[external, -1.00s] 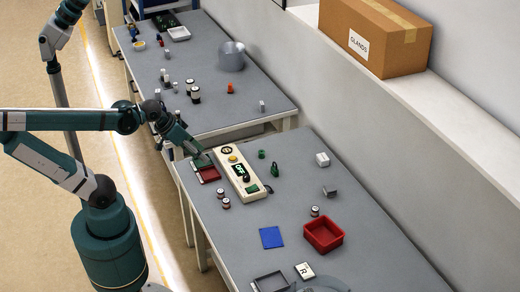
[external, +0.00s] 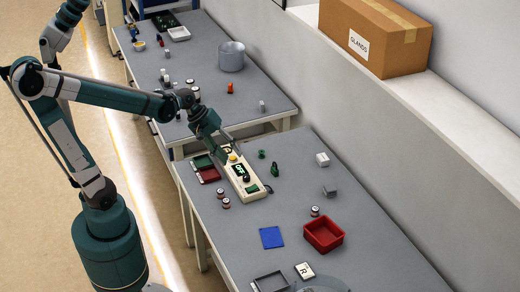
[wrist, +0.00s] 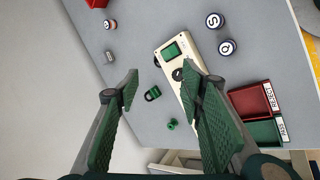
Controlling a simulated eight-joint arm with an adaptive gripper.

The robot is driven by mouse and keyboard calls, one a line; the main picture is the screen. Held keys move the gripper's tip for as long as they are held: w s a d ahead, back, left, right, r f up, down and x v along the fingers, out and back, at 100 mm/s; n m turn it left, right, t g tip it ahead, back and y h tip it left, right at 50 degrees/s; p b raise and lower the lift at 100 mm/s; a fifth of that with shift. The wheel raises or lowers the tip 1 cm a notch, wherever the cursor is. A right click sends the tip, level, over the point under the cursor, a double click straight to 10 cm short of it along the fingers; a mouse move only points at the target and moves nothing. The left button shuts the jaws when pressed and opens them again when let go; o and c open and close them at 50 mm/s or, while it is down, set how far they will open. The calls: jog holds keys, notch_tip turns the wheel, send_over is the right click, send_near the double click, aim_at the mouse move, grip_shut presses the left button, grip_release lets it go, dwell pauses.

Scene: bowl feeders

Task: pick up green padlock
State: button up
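The green padlock (external: 274,169) stands on the near grey table, just right of the cream control box. In the wrist view the padlock (wrist: 152,94) shows a green body and dark shackle, lying between my spread fingers and apart from them. My gripper (external: 228,146) is above the far end of the control box, to the padlock's upper left in the external view. In the wrist view my gripper (wrist: 160,78) is open and empty.
The cream control box (external: 240,178) lies beside the padlock. A small green part (external: 261,154) stands close behind it. Green and red trays (wrist: 250,98) lie across the box. A red bin (external: 323,234) and blue mat (external: 271,237) are nearer. Table right of the padlock is mostly clear.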

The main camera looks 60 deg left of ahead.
jog(key=w+a+f+n+h, duration=0.1)
jog(key=w+f+n+h, duration=0.1)
jog(key=w+f+n, duration=0.3)
jog(key=w+a+n+h, duration=0.2)
jog(key=w+n, duration=0.1)
jog(key=w, duration=0.4)
jog(key=n+t+h+b, duration=0.2)
jog(key=n+h, duration=0.2)
jog(key=n, duration=0.4)
send_near(275, 168)
jog(key=shift+w+d+r, duration=0.75)
jog(key=shift+w+d, duration=0.25)
jog(key=shift+d, duration=0.1)
jog(key=shift+g, duration=0.3)
jog(key=shift+x, duration=1.3)
jog(key=shift+w+d, duration=0.1)
jog(key=shift+b+x, duration=1.1)
jog(key=shift+x, duration=1.4)
jog(key=shift+w, duration=0.15)
jog(key=shift+c, duration=0.7)
